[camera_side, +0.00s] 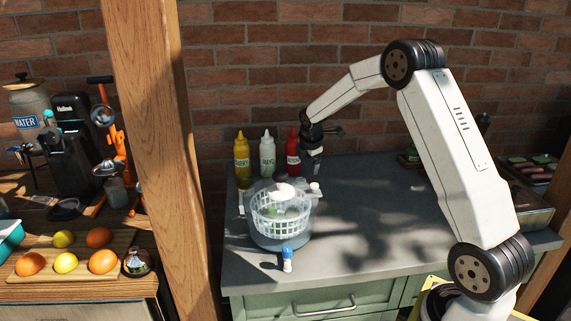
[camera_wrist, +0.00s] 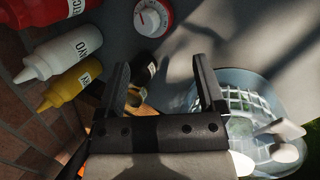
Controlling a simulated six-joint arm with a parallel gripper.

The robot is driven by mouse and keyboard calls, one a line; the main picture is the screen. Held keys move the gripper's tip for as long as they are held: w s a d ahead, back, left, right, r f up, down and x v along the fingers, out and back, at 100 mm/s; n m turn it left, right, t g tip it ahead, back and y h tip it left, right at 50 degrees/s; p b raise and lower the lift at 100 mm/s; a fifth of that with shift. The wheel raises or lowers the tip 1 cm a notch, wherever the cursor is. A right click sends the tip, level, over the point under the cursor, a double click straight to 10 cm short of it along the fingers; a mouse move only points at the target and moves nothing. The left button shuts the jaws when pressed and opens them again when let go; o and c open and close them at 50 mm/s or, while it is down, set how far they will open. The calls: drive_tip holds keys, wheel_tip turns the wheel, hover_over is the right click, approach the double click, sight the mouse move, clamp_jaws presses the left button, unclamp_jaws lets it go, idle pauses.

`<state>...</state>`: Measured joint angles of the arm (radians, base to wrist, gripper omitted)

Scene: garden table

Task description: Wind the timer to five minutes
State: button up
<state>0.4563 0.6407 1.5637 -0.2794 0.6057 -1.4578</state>
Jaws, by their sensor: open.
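The timer (camera_wrist: 153,18) is a round red dial with a white centre, at the top of the wrist view. I cannot make out its setting. In the side view I cannot pick it out; it may be hidden by the gripper. My gripper (camera_wrist: 160,64) is open, with its two dark fingers apart and the timer beyond their tips, not between them. In the side view my gripper (camera_side: 313,152) hangs over the back of the counter, just right of the red bottle.
Yellow (camera_side: 242,157), white (camera_side: 267,153) and red (camera_side: 293,151) squeeze bottles stand close by at the wall. A white basket (camera_side: 267,213) sits in a clear bowl in front. A small blue-and-white bottle (camera_side: 287,261) stands near the front edge.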

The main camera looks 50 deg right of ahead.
sight(301, 179)
drive_tip(key=w+n, duration=0.1)
drive_tip(key=n, duration=0.2)
drive_tip(key=w+f+n, duration=0.1)
drive_tip(key=n, duration=0.3)
drive_tip(key=w+d+f+n, duration=0.1)
drive_tip(key=n, duration=0.2)
drive_tip(key=shift+w+f+n, duration=0.15)
drive_tip(key=shift+w+n, duration=0.05)
drive_tip(key=shift+n, duration=0.2)
drive_tip(key=shift+f, duration=0.1)
drive_tip(key=shift+x, duration=3.8)
drive_tip(key=shift+s+d, duration=0.1)
clamp_jaws()
